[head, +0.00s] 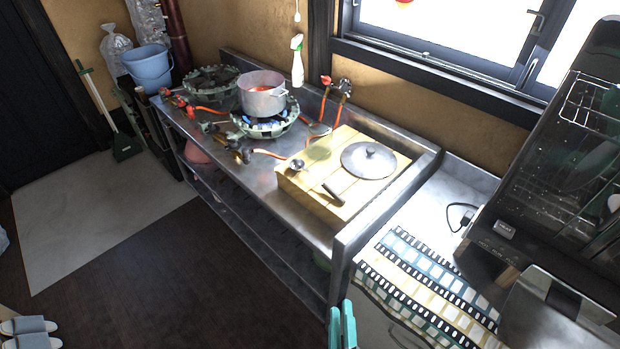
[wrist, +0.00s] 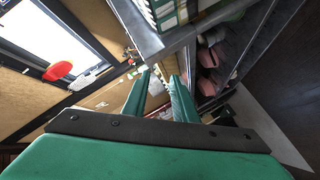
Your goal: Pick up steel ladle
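A small round steel piece (head: 297,164), which looks like the ladle's bowl, lies at the left end of the pale wooden box (head: 318,208) on the steel counter. A dark handle (head: 332,194) lies on the box to its right; I cannot clearly see whether the two join. My gripper (head: 341,308) shows at the bottom of the head view, nearer than the box and apart from it. In the wrist view its two green fingers (wrist: 161,75) are spread with nothing visible between them. I cannot make out the ladle in the wrist view.
A round steel lid (head: 369,160) lies on the box. A pot (head: 262,94) stands on a lit burner (head: 265,122) further left. The counter's raised edge (head: 385,205) lies between the box and a film-strip-patterned cloth (head: 425,285). A dark dish rack (head: 570,150) stands right.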

